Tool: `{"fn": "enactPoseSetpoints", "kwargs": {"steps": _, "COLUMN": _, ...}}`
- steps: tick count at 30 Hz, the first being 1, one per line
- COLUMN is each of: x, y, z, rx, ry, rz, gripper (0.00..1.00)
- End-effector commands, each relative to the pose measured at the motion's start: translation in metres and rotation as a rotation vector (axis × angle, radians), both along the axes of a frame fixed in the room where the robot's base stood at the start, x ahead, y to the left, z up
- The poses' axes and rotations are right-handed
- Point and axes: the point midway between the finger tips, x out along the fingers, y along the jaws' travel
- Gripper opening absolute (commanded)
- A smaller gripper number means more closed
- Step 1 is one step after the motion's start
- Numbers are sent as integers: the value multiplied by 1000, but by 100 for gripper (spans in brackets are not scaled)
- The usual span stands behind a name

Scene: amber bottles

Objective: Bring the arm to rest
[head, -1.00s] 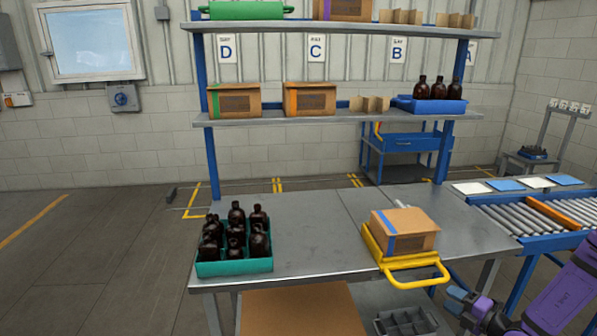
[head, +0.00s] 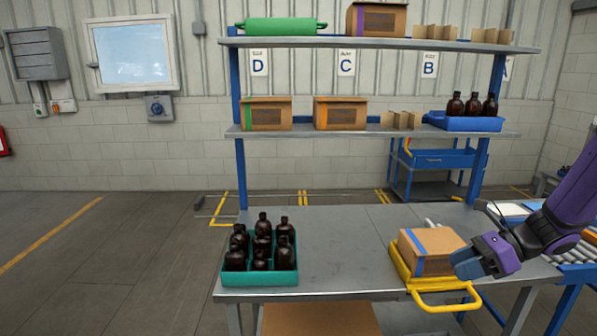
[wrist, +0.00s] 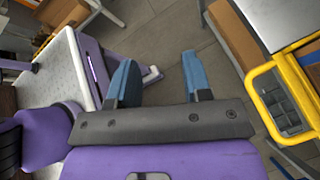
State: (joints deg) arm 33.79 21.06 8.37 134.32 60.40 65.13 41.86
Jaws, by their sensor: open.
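My gripper (head: 468,270) is at the right of the head view, in front of the right side of the cardboard box (head: 425,252) and hiding part of it. I cannot tell from this view whether they touch. My purple arm reaches in from the right edge of the head view.
The box sits on a yellow-handled carrier (head: 445,306) on the grey workbench (head: 335,255). A teal crate (head: 262,279) with several amber bottles stands at the bench's left. A roller conveyor (head: 585,250) is at right. Shelves (head: 350,131) rise behind. Floor at left is clear.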

Motion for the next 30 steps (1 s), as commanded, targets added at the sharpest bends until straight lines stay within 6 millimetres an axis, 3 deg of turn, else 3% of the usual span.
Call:
{"fn": "enactPoseSetpoints", "kwargs": {"steps": 6, "x": -30, "y": 25, "z": 43, "rx": -212, "ry": -203, "rz": 278, "gripper": 45}}
{"fn": "enactPoseSetpoints", "kwargs": {"steps": 15, "x": -76, "y": 46, "z": 91, "rx": -487, "ry": -479, "rz": 660, "gripper": 45}}
{"fn": "enactPoseSetpoints", "kwargs": {"steps": 30, "x": -153, "y": 51, "z": 159, "rx": -938, "ry": -918, "rz": 1268, "gripper": 45}}
